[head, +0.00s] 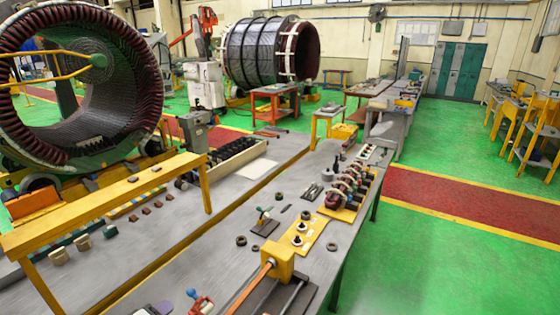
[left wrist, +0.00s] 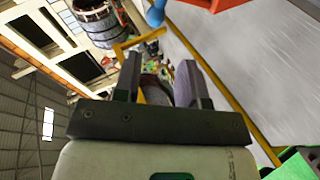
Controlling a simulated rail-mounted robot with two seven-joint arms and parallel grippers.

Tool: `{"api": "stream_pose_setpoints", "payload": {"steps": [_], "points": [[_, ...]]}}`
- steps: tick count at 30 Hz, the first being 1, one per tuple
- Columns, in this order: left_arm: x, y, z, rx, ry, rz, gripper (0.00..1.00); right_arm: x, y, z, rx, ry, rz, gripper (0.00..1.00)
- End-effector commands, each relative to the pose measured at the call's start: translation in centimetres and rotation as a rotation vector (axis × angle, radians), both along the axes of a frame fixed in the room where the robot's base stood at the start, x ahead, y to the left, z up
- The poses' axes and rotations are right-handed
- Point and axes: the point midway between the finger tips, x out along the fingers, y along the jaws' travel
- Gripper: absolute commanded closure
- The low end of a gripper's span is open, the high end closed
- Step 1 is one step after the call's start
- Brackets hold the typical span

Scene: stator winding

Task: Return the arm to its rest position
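My left gripper (left wrist: 162,75) shows in the left wrist view, its two dark fingers standing apart with a clear gap between them. A brownish shape and a purple-grey shape show low between the fingers; I cannot tell whether they are finger pads or something behind. Nothing is visibly clamped at the fingertips. The view past the gripper is strongly tilted, with the hall and the grey bench top beyond it. I cannot make out either gripper in the head view. My right gripper is not seen.
A grey workbench (head: 225,215) carries a yellow-based coil assembly (head: 345,195), a yellow block (head: 280,258) and small parts. A yellow raised rail (head: 110,203) stands at left. A large stator ring (head: 140,75) stands behind it.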

Motion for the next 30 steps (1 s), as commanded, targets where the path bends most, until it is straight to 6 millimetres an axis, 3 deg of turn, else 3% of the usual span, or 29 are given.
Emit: {"api": "stream_pose_setpoints", "payload": {"steps": [4, 6, 11, 15, 17, 21, 26, 30], "points": [[-1.1, 0.4, -2.0, 0.310, 0.075, -0.142, 0.62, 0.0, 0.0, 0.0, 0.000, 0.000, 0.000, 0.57], [-1.9, 0.5, -1.9, 0.503, 0.104, -0.233, 0.62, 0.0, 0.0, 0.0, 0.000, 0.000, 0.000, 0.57], [-4.1, -0.2, 0.7, 0.923, 0.134, -0.421, 0.62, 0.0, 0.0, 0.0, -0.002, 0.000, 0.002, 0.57], [-7.3, -2.3, 3.5, 1.197, 0.156, -0.542, 0.62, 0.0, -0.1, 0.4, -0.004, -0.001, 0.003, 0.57], [-9.3, -3.4, 4.0, 1.267, 0.175, -0.580, 0.62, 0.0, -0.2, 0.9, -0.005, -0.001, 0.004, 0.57], [-15.5, -6.2, 4.5, 1.317, 0.231, -0.632, 0.62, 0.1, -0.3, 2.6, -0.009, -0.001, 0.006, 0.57], [-22.4, -9.2, 4.3, 1.246, 0.269, -0.657, 0.62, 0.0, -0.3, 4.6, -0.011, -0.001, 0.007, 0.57], [-28.3, -11.5, 2.9, 1.135, 0.336, -0.723, 0.62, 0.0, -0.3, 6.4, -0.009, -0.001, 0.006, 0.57]]}}
